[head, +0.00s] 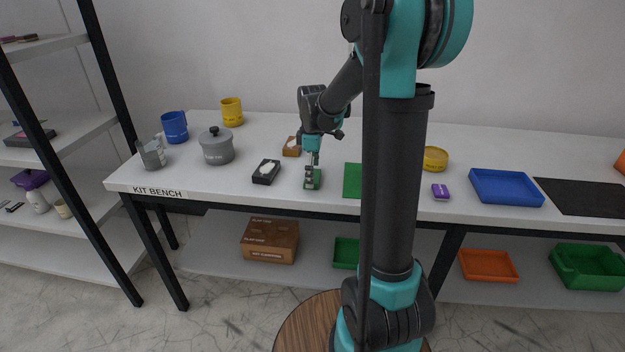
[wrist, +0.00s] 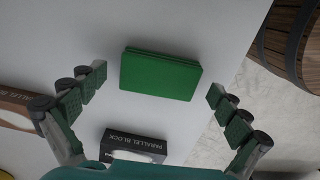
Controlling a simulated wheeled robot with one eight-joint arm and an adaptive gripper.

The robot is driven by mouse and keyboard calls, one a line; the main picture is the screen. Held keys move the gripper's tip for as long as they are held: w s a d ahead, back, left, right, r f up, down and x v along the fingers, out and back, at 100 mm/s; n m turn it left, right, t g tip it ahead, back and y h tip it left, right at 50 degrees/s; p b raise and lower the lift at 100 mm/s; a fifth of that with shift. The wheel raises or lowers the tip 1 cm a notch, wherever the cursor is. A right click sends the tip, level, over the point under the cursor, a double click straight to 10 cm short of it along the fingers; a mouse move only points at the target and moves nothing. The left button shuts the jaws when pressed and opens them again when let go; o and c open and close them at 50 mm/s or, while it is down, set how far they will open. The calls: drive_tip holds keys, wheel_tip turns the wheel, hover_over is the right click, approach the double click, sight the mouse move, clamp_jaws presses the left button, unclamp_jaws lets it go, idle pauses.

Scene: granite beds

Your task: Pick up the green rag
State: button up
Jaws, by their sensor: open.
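The green rag (wrist: 160,74) lies on the white bench as a flat folded rectangle, between my fingertips as the wrist view shows it. My gripper (wrist: 157,92) is open, with a finger to each side of the rag and visible gaps, touching neither side. In the head view my gripper (head: 313,165) points down over the bench near its front edge.
A black parallel block (wrist: 135,146) lies close beside the rag, left of my gripper in the head view (head: 266,172). A brown block (head: 292,146) is behind. A flat green sheet (head: 353,180) is partly hidden by my arm. A grey pot (head: 216,149) stands farther left.

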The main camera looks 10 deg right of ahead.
drive_tip(key=c, duration=1)
drive_tip(key=shift+r, duration=0.1)
wheel_tip(320, 180, up, 20)
